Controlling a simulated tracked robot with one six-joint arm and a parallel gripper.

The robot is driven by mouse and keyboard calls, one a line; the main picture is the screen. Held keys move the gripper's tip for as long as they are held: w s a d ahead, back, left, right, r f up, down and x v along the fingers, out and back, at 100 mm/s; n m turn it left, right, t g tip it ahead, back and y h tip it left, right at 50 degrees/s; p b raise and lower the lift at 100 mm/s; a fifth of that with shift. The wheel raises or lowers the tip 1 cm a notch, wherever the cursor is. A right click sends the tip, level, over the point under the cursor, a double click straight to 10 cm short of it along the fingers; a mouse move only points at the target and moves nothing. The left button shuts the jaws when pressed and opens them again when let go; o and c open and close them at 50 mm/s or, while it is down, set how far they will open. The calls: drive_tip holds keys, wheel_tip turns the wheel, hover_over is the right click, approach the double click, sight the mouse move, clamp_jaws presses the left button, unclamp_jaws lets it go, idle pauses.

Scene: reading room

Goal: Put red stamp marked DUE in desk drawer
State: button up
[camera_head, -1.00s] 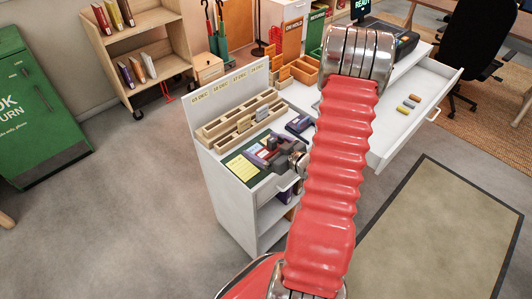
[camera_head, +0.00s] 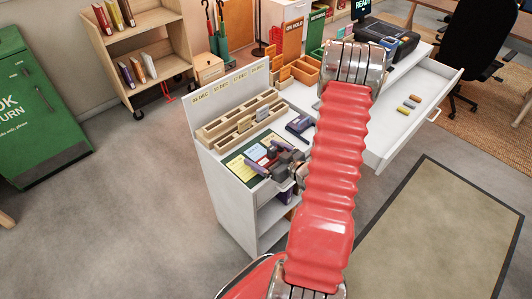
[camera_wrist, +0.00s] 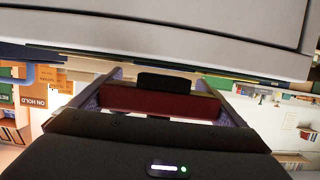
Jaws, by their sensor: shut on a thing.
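The red stamp (camera_wrist: 150,101) shows in the wrist view as a dark red block with a black part at its top. It sits between the two fingers of my gripper (camera_wrist: 160,88), which is shut on it. No DUE marking is readable. In the head view my gripper (camera_head: 264,156) is over the front part of the white stand's top, and the stamp cannot be made out clearly there. The white desk drawer (camera_head: 392,139) is pulled open at the right, apart from my gripper.
A wooden slotted rack (camera_head: 222,127) and a dark purple device (camera_head: 299,125) are on the stand beside my gripper. Wooden trays (camera_head: 305,75) and a black machine (camera_head: 388,38) are on the desk. Much of the drawer floor is bare.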

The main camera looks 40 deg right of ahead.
sight(276, 160)
drive_tip(key=shift+f, duration=0.65)
drive_tip(key=o, duration=0.8)
drive_tip(key=shift+s+f, duration=0.1)
drive_tip(key=shift+r, duration=0.5)
drive_tip(key=v, duration=1.2)
drive_tip(key=shift+a+r, duration=0.1)
drive_tip(key=shift+r, duration=0.25)
